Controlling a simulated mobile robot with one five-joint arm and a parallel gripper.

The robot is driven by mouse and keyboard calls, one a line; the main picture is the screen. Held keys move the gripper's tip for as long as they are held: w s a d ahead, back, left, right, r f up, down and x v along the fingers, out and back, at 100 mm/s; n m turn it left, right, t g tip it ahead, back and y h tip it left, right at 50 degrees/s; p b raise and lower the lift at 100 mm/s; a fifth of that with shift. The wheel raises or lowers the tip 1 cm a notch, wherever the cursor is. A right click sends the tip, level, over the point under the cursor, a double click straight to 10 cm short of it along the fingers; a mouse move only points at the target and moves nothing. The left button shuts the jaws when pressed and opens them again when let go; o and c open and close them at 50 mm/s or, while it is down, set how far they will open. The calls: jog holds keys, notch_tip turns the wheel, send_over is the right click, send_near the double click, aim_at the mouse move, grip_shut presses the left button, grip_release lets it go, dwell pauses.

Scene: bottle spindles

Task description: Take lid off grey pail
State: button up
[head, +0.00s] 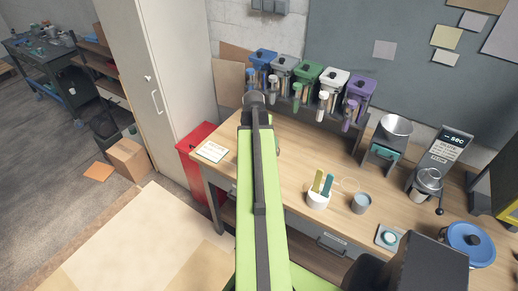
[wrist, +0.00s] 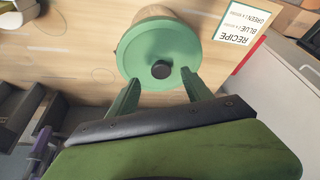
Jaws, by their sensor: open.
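A round green lid (wrist: 158,50) with a dark knob (wrist: 161,70) shows in the wrist view. It sits on a pale tan-looking body, mostly hidden beneath it, so I cannot tell whether this is the grey pail. My gripper (wrist: 160,78) is open, its two green fingertips apart on either side of the knob near the lid's lower edge. I cannot tell whether they touch the lid. In the head view, my arm hides this spot. A blue-lidded pail (head: 470,242) with a dark knob stands at the bench's right end.
A recipe card (head: 212,151) lies at the bench's left end; it also shows in the wrist view (wrist: 240,27). A white pot (head: 318,199) with sticks and a grey cup (head: 361,203) stand right of my arm. Coloured dispensers (head: 308,78) line the back.

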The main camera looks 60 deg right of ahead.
jog(key=b+x, duration=0.5)
jog(key=shift+w+d+f, duration=0.1)
jog(key=shift+w+d, duration=0.05)
jog(key=shift+r, duration=0.25)
grip_shut()
